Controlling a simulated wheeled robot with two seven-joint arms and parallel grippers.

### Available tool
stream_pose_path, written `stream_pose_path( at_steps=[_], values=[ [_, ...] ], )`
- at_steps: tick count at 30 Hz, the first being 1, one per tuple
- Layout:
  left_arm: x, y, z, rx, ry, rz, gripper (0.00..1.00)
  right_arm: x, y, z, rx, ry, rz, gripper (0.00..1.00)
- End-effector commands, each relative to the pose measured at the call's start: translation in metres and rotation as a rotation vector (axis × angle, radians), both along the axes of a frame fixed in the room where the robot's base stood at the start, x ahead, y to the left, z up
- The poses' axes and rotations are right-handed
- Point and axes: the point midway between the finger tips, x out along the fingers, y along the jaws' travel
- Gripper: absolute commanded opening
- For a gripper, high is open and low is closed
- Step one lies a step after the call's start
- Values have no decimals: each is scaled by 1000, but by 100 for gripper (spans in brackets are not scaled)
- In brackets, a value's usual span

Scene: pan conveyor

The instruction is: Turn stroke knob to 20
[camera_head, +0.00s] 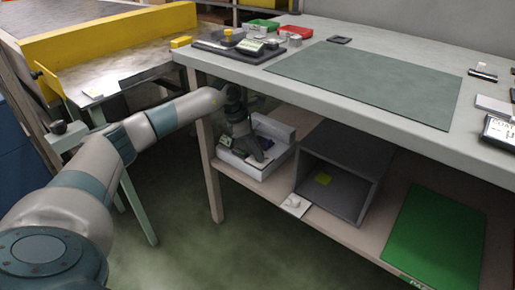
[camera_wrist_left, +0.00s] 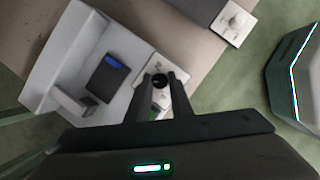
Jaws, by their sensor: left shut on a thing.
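A white machine (camera_head: 262,172) stands on the lower shelf at the left end; in the left wrist view its white housing (camera_wrist_left: 62,50) fills the upper left. A small dark round knob (camera_wrist_left: 159,80) sits on its pale panel. My left gripper (camera_head: 258,154) reaches down over the machine. In the left wrist view the gripper (camera_wrist_left: 160,88) has its fingers on either side of the dark knob, shut on it. The knob's scale markings are too small or covered to read. In the head view the knob is hidden. My right gripper is not in view.
A small white plate with a round knob (camera_wrist_left: 235,22) lies near the shelf's front edge. A grey open box (camera_head: 340,172) stands right of the machine, with a green mat (camera_head: 435,240) farther right. The tabletop (camera_head: 225,62) overhangs the shelf.

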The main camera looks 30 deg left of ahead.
Motion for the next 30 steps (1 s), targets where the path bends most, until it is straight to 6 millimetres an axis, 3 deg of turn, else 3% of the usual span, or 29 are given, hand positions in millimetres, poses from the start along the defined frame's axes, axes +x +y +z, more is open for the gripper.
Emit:
stream_pose_path(
  at_steps=[15, 30],
  values=[
    [3, 2, 0, 2, 0, -406, 0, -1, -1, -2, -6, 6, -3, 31],
    [3, 2, 0, 3, 1, -492, 0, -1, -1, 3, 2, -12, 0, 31]
  ],
)
